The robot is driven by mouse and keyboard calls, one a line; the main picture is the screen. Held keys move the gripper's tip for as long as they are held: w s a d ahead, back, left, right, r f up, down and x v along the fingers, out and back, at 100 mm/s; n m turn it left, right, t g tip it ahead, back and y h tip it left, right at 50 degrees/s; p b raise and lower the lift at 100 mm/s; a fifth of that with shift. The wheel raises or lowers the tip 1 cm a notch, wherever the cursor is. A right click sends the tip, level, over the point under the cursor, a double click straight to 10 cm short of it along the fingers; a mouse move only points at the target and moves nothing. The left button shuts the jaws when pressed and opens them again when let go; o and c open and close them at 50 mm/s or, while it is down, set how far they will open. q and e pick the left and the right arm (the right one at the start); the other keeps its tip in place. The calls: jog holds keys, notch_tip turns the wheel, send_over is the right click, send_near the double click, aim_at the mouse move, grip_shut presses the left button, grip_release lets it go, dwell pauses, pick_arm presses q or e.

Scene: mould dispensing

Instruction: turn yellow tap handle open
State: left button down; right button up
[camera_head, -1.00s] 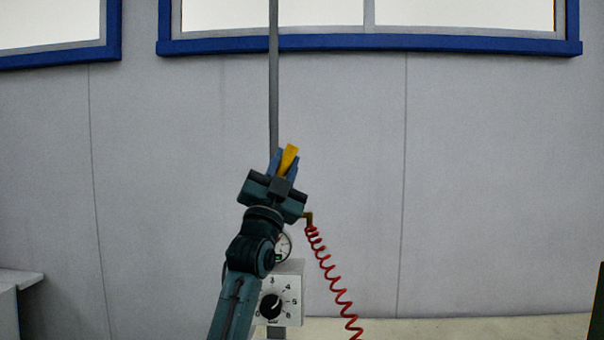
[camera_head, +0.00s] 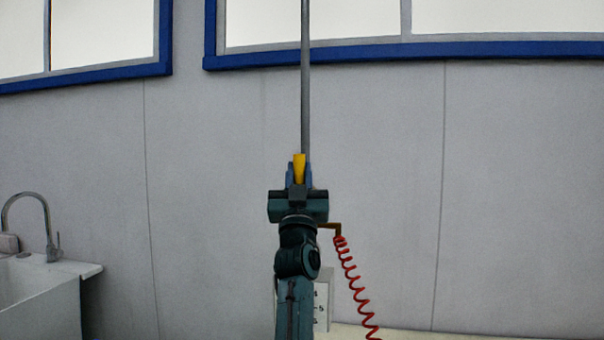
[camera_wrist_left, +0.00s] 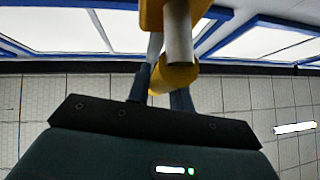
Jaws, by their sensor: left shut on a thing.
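The yellow tap handle (camera_head: 299,168) stands upright in the head view, in line with the grey vertical pipe (camera_head: 305,100) on the wall. My left gripper (camera_head: 299,174) is shut on the handle, with its blue fingers on either side of it. In the left wrist view the yellow handle (camera_wrist_left: 176,76) sits between the fingers, with a grey metal stub in front of it. The tap body is hidden behind my gripper and arm. My right gripper is not in view.
A red coiled hose (camera_head: 350,275) hangs to the right of my arm from a brass fitting. A white dial box (camera_head: 323,305) is mostly hidden behind my arm. A sink with a tap (camera_head: 40,285) stands at the left.

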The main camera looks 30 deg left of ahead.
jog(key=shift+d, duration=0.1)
pick_arm(q)
jog(key=c, duration=1.3)
grip_release()
jog(key=shift+o, duration=0.2)
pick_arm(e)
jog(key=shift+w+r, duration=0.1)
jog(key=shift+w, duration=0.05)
pick_arm(q)
jog(key=b+v, duration=0.3)
jog(key=v, duration=1)
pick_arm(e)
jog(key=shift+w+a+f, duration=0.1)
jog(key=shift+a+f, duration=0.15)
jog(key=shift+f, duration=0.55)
